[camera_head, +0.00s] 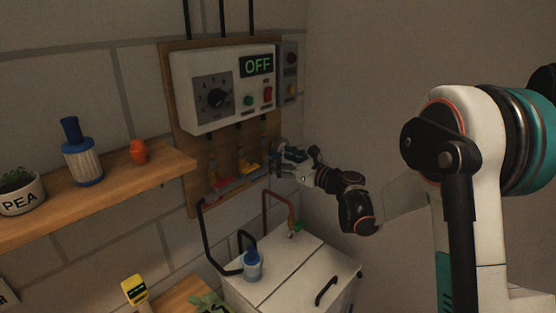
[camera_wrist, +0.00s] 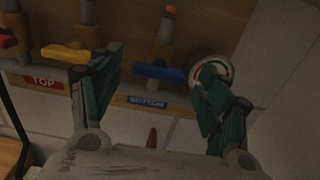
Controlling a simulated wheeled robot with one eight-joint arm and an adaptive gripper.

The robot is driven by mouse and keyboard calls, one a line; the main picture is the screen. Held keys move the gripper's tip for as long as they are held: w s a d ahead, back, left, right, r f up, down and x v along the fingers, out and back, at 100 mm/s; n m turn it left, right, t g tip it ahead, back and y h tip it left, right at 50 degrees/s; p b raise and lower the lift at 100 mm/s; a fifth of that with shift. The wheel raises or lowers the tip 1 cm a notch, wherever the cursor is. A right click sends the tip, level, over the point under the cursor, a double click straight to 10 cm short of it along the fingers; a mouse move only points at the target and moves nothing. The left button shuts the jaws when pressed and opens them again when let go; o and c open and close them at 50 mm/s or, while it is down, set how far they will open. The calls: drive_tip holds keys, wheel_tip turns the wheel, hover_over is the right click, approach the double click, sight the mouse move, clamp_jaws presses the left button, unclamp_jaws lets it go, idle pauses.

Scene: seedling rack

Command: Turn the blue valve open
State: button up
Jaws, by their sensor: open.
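The blue valve (camera_wrist: 158,72) has a blue lever handle lying roughly crosswise on its vertical pipe, above a blue label reading BOTTOM (camera_wrist: 147,102). My gripper (camera_wrist: 160,95) is open in the wrist view, with one teal finger on each side of the picture. The blue valve shows between the fingers and beyond them; I cannot tell whether either finger touches it. In the head view my gripper (camera_head: 283,163) is at the right edge of the pipe board and hides the blue valve there.
A yellow-handled valve (camera_wrist: 66,53) sits left of the blue one, near a red TOP label (camera_wrist: 44,82). A round gauge (camera_wrist: 212,70) is close behind the right finger. A control box (camera_head: 222,88) reading OFF hangs above. A white cabinet (camera_head: 285,283) stands below.

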drive_tip(key=shift+w+a, duration=0.5)
drive_tip(key=c, duration=1.1)
drive_tip(key=shift+o, duration=0.2)
